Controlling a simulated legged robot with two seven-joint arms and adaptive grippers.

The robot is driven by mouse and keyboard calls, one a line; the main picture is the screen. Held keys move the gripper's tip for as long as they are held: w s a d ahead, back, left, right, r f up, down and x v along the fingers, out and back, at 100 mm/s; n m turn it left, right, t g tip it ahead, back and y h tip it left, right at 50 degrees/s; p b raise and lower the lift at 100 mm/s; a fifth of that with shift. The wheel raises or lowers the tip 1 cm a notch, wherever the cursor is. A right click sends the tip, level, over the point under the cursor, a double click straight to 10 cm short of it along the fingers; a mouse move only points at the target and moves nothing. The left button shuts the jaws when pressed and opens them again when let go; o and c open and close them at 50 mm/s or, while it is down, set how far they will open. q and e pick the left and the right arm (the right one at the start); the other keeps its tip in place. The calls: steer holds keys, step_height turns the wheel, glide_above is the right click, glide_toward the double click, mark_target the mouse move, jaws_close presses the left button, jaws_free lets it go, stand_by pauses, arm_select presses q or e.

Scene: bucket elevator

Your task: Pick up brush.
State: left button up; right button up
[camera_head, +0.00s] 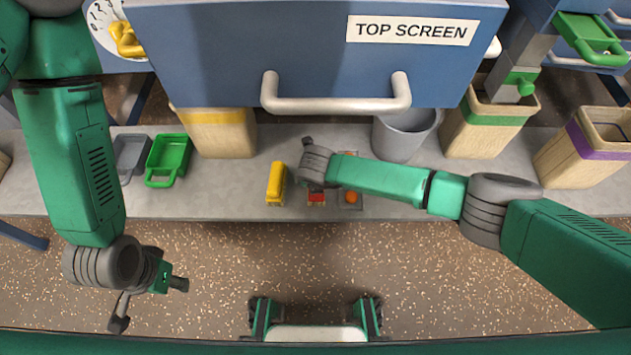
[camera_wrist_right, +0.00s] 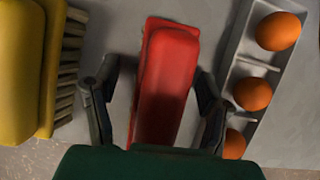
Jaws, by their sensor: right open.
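The yellow brush (camera_head: 276,183) lies on the grey ledge. In the right wrist view its yellow body (camera_wrist_right: 20,70) is at the left edge, with bristles facing right. My right gripper (camera_wrist_right: 152,95) is open over a red block-like object (camera_wrist_right: 168,75), with one finger on each side; I cannot tell if they touch it. The brush is outside the fingers, left of them. In the head view the red object (camera_head: 316,198) shows just below my right wrist, which hides the fingers. My left gripper (camera_head: 150,303) is open and empty over the floor at lower left.
A grey tray with orange balls (camera_wrist_right: 252,93) is right of the red object. A green scoop (camera_head: 168,158), a grey bucket (camera_head: 402,135) and wooden bins (camera_head: 225,138) stand on the ledge. The blue "TOP SCREEN" drawer (camera_head: 240,45) with its handle overhangs behind.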

steer(key=shift+f, duration=0.15)
steer(key=c, duration=1.3)
steer(key=shift+c, duration=0.2)
step_height(320, 180, up, 4)
steer(key=shift+r+p, duration=0.1)
steer(key=shift+p, duration=0.8)
steer(key=s+p, duration=0.4)
steer(key=s, duration=1.4)
steer(key=shift+d+f, duration=0.2)
steer(key=shift+d, duration=0.2)
